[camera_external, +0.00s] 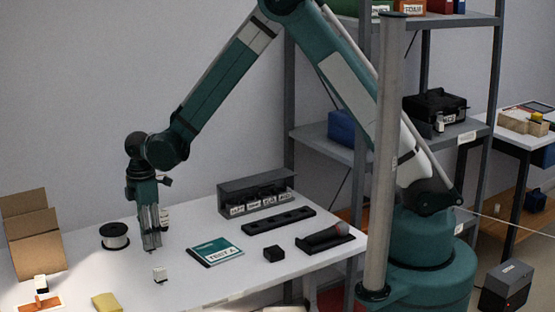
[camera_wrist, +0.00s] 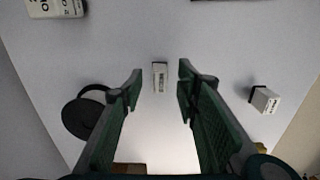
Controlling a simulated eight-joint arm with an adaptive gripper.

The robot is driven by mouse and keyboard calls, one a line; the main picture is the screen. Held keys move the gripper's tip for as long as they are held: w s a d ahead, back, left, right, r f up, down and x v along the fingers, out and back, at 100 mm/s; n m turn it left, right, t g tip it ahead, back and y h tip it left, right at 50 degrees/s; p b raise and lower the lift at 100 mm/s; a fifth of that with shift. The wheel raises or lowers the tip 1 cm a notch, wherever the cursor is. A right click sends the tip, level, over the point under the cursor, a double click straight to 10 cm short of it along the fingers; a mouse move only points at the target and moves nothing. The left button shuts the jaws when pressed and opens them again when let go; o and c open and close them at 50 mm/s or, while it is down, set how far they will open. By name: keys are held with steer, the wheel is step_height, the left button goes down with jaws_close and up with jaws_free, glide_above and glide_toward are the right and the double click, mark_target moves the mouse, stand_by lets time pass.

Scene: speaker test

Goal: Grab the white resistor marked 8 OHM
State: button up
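My gripper (camera_external: 151,249) points down over the white table; in the wrist view its two green fingers (camera_wrist: 160,72) are spread apart. A small white block (camera_wrist: 159,77) with faint, unreadable markings lies between the fingertips, with gaps on both sides. A white block with a dark end (camera_wrist: 266,100) is to the right in the wrist view; it seems to be the block in front of my gripper in the external view (camera_external: 160,275). A larger white item (camera_wrist: 55,8) with partly cut-off black lettering is at the top left. I cannot read 8 OHM clearly on any.
A spool (camera_external: 115,236) stands left of my gripper and shows in the wrist view (camera_wrist: 84,112). A teal-and-white booklet (camera_external: 215,251), a dark rack (camera_external: 256,193), a black slotted strip (camera_external: 279,220) and a small black box (camera_external: 273,253) are to the right. A cardboard box (camera_external: 33,235) is far left.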

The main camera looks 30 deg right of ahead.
steer(key=shift+f, duration=1.65)
steer(key=c, duration=1)
